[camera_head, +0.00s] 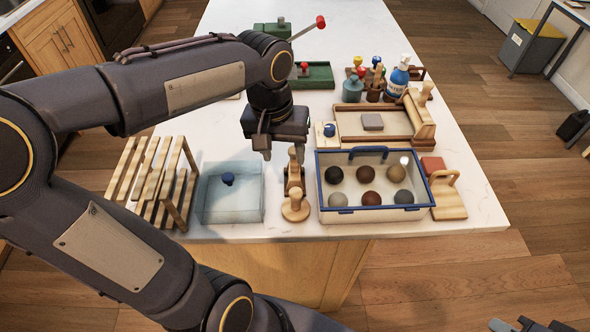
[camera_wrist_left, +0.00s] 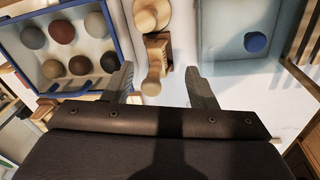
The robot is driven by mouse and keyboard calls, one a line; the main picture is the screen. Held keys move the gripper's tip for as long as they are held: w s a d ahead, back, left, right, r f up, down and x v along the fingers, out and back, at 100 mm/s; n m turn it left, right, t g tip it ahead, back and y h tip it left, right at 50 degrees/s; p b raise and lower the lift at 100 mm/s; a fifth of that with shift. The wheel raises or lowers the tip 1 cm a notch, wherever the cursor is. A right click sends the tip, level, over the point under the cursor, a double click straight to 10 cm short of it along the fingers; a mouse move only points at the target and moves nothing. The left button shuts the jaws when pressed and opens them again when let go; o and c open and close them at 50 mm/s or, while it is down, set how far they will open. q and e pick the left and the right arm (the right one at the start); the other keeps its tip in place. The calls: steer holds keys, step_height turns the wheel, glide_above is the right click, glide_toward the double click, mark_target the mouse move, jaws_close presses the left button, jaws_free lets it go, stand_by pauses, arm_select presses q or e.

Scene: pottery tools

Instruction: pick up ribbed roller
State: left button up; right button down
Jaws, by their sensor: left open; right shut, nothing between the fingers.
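The wooden roller (camera_head: 294,192), which I take for the ribbed roller, lies near the table's front edge between a clear bin and a ball tray. It has a round knob end towards me; ribs are hard to make out. In the left wrist view the roller (camera_wrist_left: 156,55) shows below its round wooden end. My left gripper (camera_head: 280,152) is open above the roller's far end, partly covering it in the head view. In the wrist view, the gripper's fingers (camera_wrist_left: 160,74) stand on either side of the roller's near end, apart from it. My right gripper (camera_head: 530,325) is shut and empty, cut off at the bottom right.
A blue-rimmed tray (camera_head: 375,216) of several balls stands close on the right. A clear bin (camera_head: 230,205) with a blue knob stands on the left, beside a wooden slatted rack (camera_head: 150,175). Bottles, a board and green boxes stand further back.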

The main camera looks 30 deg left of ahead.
mark_target(295, 164)
arm_select(q)
steer(key=shift+n+g+y, duration=0.4)
steer(key=shift+g, duration=0.2)
steer(key=w, duration=0.1)
steer(key=w+f, duration=0.1)
steer(key=w, duration=0.2)
steer(key=shift+w+f, duration=0.25)
steer(key=shift+f, duration=0.15)
steer(key=f, duration=0.7)
steer(key=shift+w+f, duration=0.25)
steer(key=shift+f, duration=0.15)
steer(key=shift+c, duration=0.2)
jaws_close()
steer(key=shift+r, duration=0.15)
